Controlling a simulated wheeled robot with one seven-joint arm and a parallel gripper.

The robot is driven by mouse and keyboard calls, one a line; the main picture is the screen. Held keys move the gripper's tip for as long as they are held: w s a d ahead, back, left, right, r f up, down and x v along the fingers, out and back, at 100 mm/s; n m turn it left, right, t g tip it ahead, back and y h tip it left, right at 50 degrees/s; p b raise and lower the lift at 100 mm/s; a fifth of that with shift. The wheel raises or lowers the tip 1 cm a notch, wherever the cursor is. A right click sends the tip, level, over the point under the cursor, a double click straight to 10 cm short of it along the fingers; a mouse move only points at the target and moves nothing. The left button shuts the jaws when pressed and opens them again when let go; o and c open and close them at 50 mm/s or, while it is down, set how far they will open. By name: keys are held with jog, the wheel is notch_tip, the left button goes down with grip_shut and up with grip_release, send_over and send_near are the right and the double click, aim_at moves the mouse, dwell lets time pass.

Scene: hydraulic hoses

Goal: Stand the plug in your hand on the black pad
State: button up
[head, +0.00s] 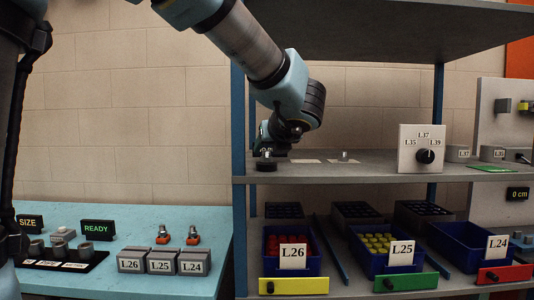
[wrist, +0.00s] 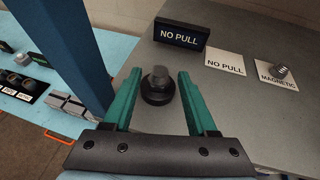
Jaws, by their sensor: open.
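The plug (wrist: 160,74), a small grey metal piece, stands upright on the round black pad (wrist: 157,93) in the wrist view. My gripper (wrist: 159,80) is open, with one teal finger on each side of the plug and pad and gaps visible between. In the head view the black pad (head: 266,166) sits near the left front edge of the shelf, with the plug (head: 266,154) small on top. My gripper (head: 265,143) is just above and behind it there; its fingers are hard to make out.
A black NO PULL sign (wrist: 181,35) stands behind the pad. A white NO PULL card (wrist: 225,63) and a MAGNETIC card (wrist: 268,76) with a metal fitting (wrist: 281,71) lie to the right. A blue shelf post (wrist: 72,50) rises at left. A dial box (head: 422,148) stands farther right.

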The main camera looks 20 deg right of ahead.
jog(key=b+v, duration=0.1)
jog(key=v, duration=0.7)
jog(key=shift+s, duration=0.15)
jog(key=shift+r, duration=0.15)
